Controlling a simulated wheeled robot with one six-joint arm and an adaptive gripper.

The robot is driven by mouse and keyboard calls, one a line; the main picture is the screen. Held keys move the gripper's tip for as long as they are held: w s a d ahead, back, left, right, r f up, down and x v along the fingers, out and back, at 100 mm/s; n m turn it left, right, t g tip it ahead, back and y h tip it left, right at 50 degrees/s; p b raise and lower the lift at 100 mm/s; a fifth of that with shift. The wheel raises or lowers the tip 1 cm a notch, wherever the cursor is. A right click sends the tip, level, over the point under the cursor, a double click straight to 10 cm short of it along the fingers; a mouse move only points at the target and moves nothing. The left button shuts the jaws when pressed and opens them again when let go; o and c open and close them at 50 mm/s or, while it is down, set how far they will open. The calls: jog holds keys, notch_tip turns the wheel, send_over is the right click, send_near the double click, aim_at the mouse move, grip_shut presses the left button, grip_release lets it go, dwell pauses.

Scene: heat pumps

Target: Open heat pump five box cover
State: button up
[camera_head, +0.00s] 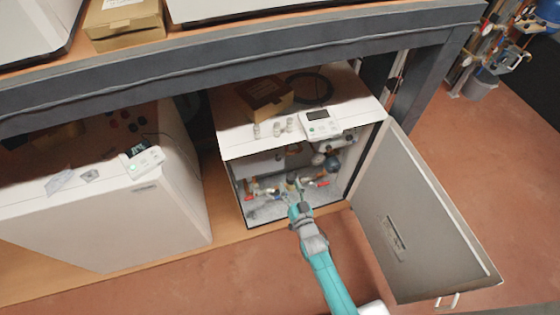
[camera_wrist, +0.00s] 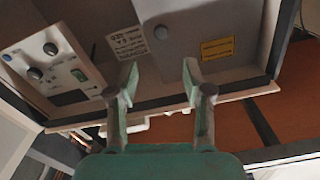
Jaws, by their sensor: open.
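A white heat pump box (camera_head: 235,148) stands under the bench. Its cover (camera_head: 415,220) is swung wide open to the right, with a white handle (camera_head: 447,300) at its outer edge. Pipes and red-handled valves (camera_head: 265,190) show inside. No number is readable. My teal gripper (camera_head: 297,190) is in front of the opening, at its lower middle, apart from the cover. In the wrist view my gripper (camera_wrist: 160,80) has its fingers spread with nothing between them. Beyond them are a grey panel (camera_wrist: 180,25), a yellow label (camera_wrist: 217,48) and a white control panel with knobs (camera_wrist: 45,62).
A second white box (camera_head: 110,215) stands to the left, with a small controller (camera_head: 142,160) on top. A cardboard box (camera_head: 265,97) and a controller (camera_head: 320,124) sit on the open box. A dark bench beam (camera_head: 230,60) runs above. Red floor (camera_head: 490,165) at right is clear.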

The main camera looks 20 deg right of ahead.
aim_at(279, 160)
jog(key=w, duration=1.1)
jog(key=shift+w+a, duration=0.1)
jog(key=shift+w, duration=0.3)
grip_shut()
